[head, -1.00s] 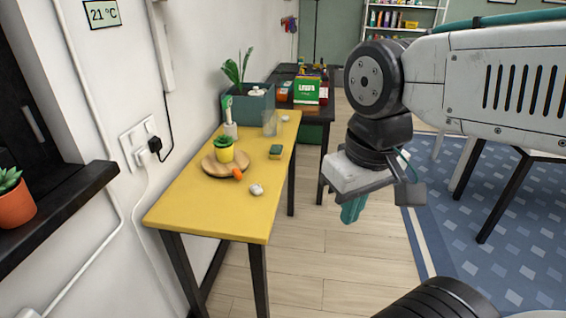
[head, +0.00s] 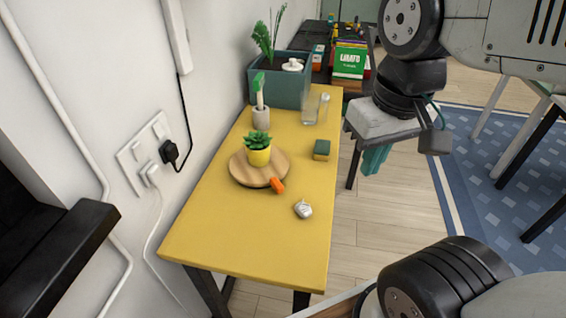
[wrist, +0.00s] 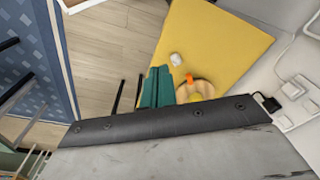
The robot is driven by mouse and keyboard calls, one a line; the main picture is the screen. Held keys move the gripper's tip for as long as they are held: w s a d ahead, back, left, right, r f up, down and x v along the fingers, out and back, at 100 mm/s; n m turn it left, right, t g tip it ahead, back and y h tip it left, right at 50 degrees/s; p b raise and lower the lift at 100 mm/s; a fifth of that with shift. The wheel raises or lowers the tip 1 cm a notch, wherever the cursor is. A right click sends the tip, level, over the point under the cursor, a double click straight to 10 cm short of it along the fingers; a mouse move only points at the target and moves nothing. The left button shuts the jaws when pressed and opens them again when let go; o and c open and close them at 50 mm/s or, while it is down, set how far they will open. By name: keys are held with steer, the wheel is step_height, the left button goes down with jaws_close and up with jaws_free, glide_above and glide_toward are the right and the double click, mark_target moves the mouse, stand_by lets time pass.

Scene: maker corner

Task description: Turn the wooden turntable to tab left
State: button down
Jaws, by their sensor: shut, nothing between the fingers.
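The round wooden turntable (head: 240,172) lies on the yellow table. Its orange tab (head: 278,185) points toward the front right of the head view. A yellow pot with a green succulent (head: 258,152) stands on the turntable. In the wrist view the turntable (wrist: 208,88) and its orange tab (wrist: 189,78) show just right of the fingers, partly hidden by my gripper. My gripper (head: 374,160) has teal fingers, shut and empty, pointing down beyond the table's right edge. The fingers also show in the wrist view (wrist: 157,84).
On the yellow table (head: 235,240) are a silver-grey lump (head: 303,209), a green-and-yellow sponge (head: 321,150), a clear glass (head: 310,110) and a brush in a holder (head: 261,112). A teal planter (head: 285,88) stands behind. The table's front is clear; the wall borders its left.

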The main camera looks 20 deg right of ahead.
steer(key=w+d+f+m+g+y, duration=0.1)
steer(key=w+d+f+m+y, duration=0.1)
steer(key=w+f+m, duration=0.35)
steer(key=w+d+f+m+g+y, duration=0.1)
steer(key=w+f+m+y, duration=0.1)
steer(key=w, duration=0.6)
steer(key=w+d+f+m+g+y, duration=0.1)
steer(key=w+d+f+m+y, duration=0.2)
steer(key=w, duration=0.4)
steer(key=w+d+f+m+y, duration=0.1)
steer(key=w+f+m, duration=0.1)
steer(key=f+m, duration=0.15)
steer(key=w+f+m+y, duration=0.1)
steer(key=w+f+m, duration=0.1)
steer(key=f, duration=0.3)
steer(key=shift+t, duration=0.3)
steer(key=x, duration=0.8)
steer(key=shift+f, duration=0.25)
steer(key=shift+s+a+f, duration=0.1)
steer(key=shift+s+a, duration=0.1)
steer(key=shift+a, duration=1.85)
steer(key=shift+s, duration=0.1)
